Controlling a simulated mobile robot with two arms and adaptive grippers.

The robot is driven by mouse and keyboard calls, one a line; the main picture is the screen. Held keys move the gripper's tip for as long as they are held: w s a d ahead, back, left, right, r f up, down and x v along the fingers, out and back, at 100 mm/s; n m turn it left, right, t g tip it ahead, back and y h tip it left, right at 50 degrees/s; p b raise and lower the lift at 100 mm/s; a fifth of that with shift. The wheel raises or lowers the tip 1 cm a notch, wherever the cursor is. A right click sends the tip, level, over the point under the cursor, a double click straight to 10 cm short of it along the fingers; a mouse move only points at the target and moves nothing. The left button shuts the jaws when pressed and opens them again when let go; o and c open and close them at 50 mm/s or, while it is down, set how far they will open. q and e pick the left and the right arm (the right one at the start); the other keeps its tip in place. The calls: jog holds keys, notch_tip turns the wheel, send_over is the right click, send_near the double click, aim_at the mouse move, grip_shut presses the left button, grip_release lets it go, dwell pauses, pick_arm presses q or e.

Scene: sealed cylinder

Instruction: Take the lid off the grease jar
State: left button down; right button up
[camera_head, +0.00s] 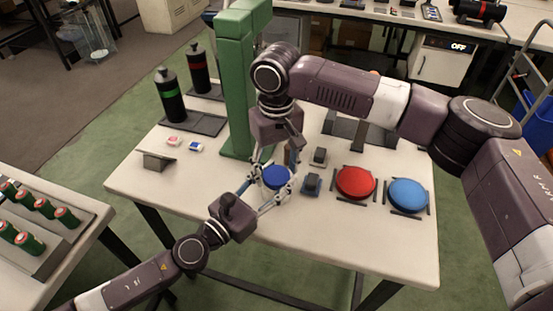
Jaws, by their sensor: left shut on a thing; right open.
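The grease jar's round blue lid (276,177) shows near the middle of the table. The jar body below it is mostly hidden by the gripper fingers. My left gripper (271,184) comes in from the front left and is shut on the jar, with a finger on each side. My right gripper (272,166) is right above the lid, pointing down, with its fingers spread open around the lid. I cannot tell whether its fingertips touch the lid.
A green column (237,95) stands just behind. A red disc (356,182) and a blue disc (408,195) sit to the right, past small dark blocks (312,184). Black bottles (169,98) stand at the back left. The table's (190,200) front left is clear.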

jog(key=shift+f, duration=0.15)
jog(key=shift+c, duration=0.5)
jog(key=c, duration=0.9)
jog(key=n, duration=0.4)
jog(key=shift+c, duration=0.5)
jog(key=o, duration=1.3)
